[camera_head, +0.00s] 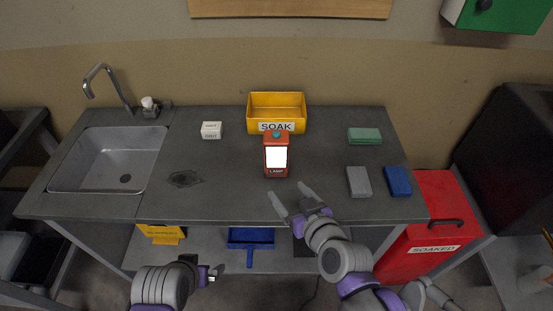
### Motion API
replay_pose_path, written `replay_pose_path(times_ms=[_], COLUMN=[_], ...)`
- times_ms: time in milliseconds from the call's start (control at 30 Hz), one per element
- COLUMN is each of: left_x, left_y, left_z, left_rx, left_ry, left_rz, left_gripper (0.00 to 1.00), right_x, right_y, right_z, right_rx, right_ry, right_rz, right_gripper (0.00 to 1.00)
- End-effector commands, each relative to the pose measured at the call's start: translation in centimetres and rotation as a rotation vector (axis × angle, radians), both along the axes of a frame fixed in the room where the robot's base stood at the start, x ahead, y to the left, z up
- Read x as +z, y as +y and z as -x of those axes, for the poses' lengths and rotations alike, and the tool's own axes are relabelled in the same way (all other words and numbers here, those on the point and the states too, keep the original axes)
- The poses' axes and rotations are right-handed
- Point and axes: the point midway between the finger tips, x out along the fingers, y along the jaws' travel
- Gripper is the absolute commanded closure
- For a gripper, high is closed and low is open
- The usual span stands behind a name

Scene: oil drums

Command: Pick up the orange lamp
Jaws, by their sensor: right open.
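The orange lamp (276,172) stands upright on the grey workbench, in front of the yellow bin. It has a bright white panel, a "LAMP" label and a teal spot on top. My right gripper (291,199) is open and empty, just in front of the lamp near the bench's front edge, with its fingers pointing up and left. A gap shows between the fingers and the lamp. My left gripper (215,274) is low at the bottom, in front of the bench and well away from the lamp; its fingers are too small to judge.
A yellow bin marked "SOAK" (259,115) stands behind the lamp. A white box (211,130) is to its left. A green block (364,135), grey block (359,181) and blue block (398,181) lie right. A sink (90,170) is at left; a red "SOAKED" container (440,195) stands right.

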Motion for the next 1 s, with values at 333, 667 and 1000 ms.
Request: replay_pose_path(times_ms=[333, 667, 1000], left_x=[-3.6, -3.8, -3.6], left_y=[0.0, 0.0, 0.0], left_z=[0.6, 0.7, 0.6], left_rx=[0.0, 0.0, 0.0], left_ry=[0.013, 0.014, 0.013], left_rz=[0.0, 0.0, 0.0], left_gripper=[0.0, 0.0, 0.0], right_x=[1.5, 0.1, 0.2], right_y=[3.6, 2.8, 2.9], right_z=[-5.2, -7.4, -11.1], right_rx=[-0.297, -0.41, -0.407], right_ry=[-0.389, -0.385, -0.385], right_rz=[-0.058, -0.016, -0.018], right_gripper=[0.0, 0.0, 0.0])
